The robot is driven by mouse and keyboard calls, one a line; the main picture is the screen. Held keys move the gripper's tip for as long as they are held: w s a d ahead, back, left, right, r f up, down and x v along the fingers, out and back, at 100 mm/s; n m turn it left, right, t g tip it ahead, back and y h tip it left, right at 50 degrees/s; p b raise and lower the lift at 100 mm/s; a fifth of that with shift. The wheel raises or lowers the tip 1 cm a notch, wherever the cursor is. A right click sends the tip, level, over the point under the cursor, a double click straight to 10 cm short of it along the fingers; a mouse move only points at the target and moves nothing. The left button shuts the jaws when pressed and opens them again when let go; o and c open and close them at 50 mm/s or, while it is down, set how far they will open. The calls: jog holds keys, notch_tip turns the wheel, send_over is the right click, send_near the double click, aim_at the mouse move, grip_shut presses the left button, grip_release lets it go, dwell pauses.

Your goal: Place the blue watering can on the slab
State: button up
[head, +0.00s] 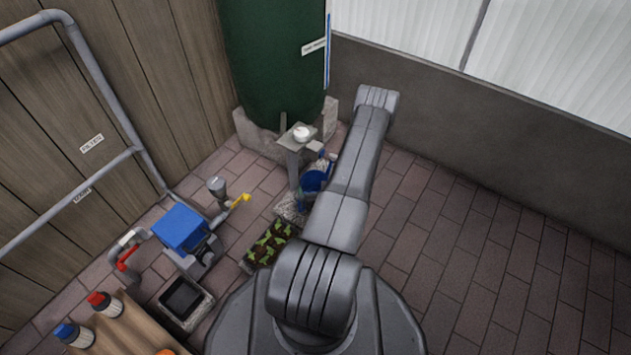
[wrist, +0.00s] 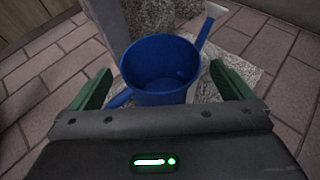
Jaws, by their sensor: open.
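The blue watering can (head: 313,180) stands upright beside the grey post, partly hidden by my arm in the head view. In the wrist view, the can (wrist: 160,72) has its open top towards me, its spout to the upper right and its handle to the lower left. A pale mottled slab (wrist: 238,80) shows under and behind the can; its edge also shows in the head view (head: 288,209). I cannot tell how fully the can's base rests on it. My gripper (wrist: 160,68) is open, with green fingers either side of the can and gaps visible.
A grey post (head: 293,160) with a white knob and the green tank (head: 275,60) stand close behind the can. A plant tray (head: 268,247), a blue-topped pump (head: 181,228) and a black tray (head: 184,298) lie left. The paving at right is clear.

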jog(key=shift+v, duration=1.4)
dwell(1.4)
